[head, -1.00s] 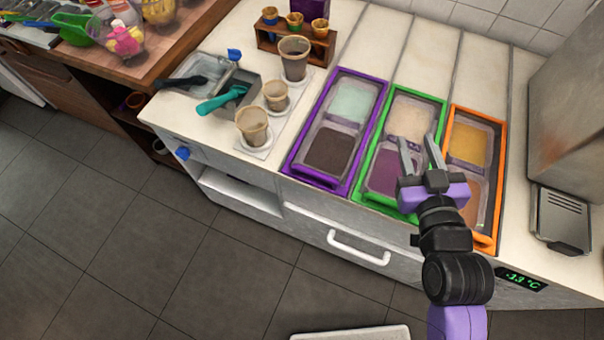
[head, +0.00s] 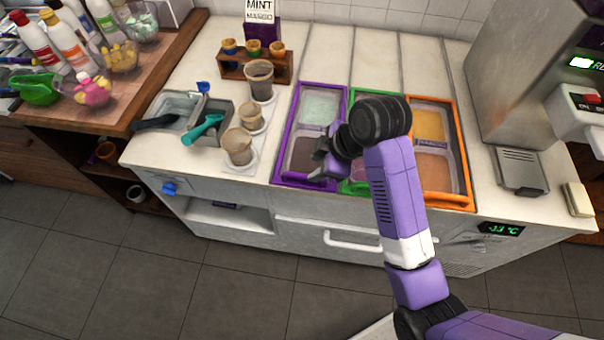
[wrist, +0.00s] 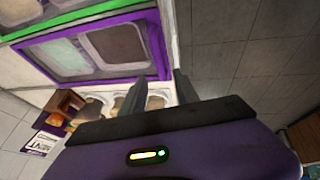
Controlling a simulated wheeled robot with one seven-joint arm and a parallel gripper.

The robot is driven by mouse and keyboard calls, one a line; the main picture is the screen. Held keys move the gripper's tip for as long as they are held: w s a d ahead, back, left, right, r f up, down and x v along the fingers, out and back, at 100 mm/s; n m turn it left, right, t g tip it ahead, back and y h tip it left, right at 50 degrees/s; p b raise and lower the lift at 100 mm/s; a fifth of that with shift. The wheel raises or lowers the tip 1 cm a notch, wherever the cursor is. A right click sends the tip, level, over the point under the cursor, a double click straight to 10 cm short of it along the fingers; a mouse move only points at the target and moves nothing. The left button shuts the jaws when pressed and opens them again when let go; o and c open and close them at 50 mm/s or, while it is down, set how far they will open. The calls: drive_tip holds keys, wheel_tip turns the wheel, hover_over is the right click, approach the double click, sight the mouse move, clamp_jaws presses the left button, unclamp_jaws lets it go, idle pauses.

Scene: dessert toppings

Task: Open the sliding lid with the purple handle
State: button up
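The purple-framed sliding lid (head: 290,130) is the leftmost of three coloured lids on the counter. A pale mint tub and a dark brown tub show through it. Its purple handle (head: 297,181) is the thick bar along the front edge; the handle also shows at the right end of the frame in the wrist view (wrist: 162,45). My gripper (head: 322,168) is over the front right part of this lid, near the handle. In the wrist view my fingers (wrist: 157,88) are apart with nothing between them, beside the handle. I cannot tell whether they touch it.
The green lid (head: 357,187) and the orange lid (head: 447,200) lie to the right, partly behind my arm. Several cups (head: 238,148) and the teal scoop (head: 203,129) stand to the left. A white drawer handle (head: 350,241) is below. The floor in front is clear.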

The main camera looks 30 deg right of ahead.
sight(304, 175)
drive_tip(key=p+x, duration=0.1)
drive_tip(key=x, duration=0.6)
drive_tip(key=shift+f, duration=0.2)
clamp_jaws()
drive_tip(key=shift+w, duration=0.1)
idle(1.1)
